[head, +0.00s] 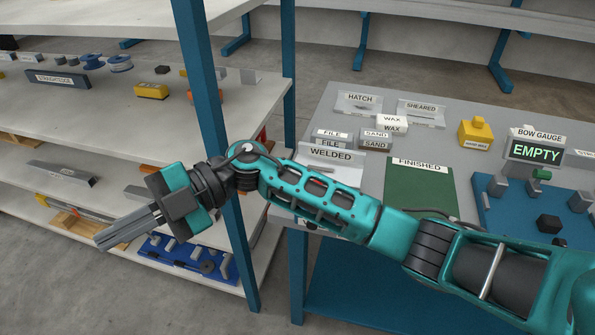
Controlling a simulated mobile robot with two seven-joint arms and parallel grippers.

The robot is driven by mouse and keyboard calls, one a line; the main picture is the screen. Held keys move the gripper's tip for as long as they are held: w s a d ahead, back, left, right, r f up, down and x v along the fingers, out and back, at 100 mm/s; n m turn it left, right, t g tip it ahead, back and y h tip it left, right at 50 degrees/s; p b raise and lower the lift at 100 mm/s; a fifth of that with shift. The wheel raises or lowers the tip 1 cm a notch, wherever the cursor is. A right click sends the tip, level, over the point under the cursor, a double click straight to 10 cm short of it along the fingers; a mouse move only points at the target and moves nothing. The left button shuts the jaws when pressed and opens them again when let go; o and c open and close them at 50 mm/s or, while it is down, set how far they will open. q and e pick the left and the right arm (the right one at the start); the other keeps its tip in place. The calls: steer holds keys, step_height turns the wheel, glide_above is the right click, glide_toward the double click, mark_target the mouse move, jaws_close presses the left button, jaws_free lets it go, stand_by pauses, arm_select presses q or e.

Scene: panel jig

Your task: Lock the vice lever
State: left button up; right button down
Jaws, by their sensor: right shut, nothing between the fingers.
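I cannot make out a vice or its lever for certain. A blue jig board (500,222) at the right edge carries grey blocks, a black block (549,224) and a small green part (541,174); the picture edge and my arm cut it off. My right gripper (122,230) reaches across to the left, in front of the shelf rack and far from the jig board. Its fingers are together with nothing between them. My left gripper is not in view.
The grey bench (345,104) bears a green FINISHED mat (420,190), a WELDED tray (331,155), labelled blocks and a yellow block (475,133). A blue post (211,110) of the shelf rack (110,108) stands behind my right wrist.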

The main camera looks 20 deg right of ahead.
steer(key=w+d+r+m+t+h, duration=0.1)
steer(key=w+d+r+t+h, duration=0.1)
steer(key=w+d+h, duration=0.4)
steer(key=w+d+r+m+t+h, duration=0.2)
steer(key=w+d+h, duration=0.4)
steer(key=d+h, duration=0.7)
steer(key=shift+w+d+r+t+p, duration=0.3)
steer(key=shift+w+d+r+t, duration=0.15)
steer(key=shift+d, duration=0.75)
steer(key=s+d+f, duration=0.1)
steer(key=d+f, duration=0.1)
steer(key=f, duration=0.3)
steer(key=s+d+f, duration=0.2)
steer(key=d+f, duration=0.1)
steer(key=f, duration=0.3)
steer(key=shift+s+p, duration=0.3)
steer(key=shift+p, duration=0.15)
steer(key=shift+d, duration=0.15)
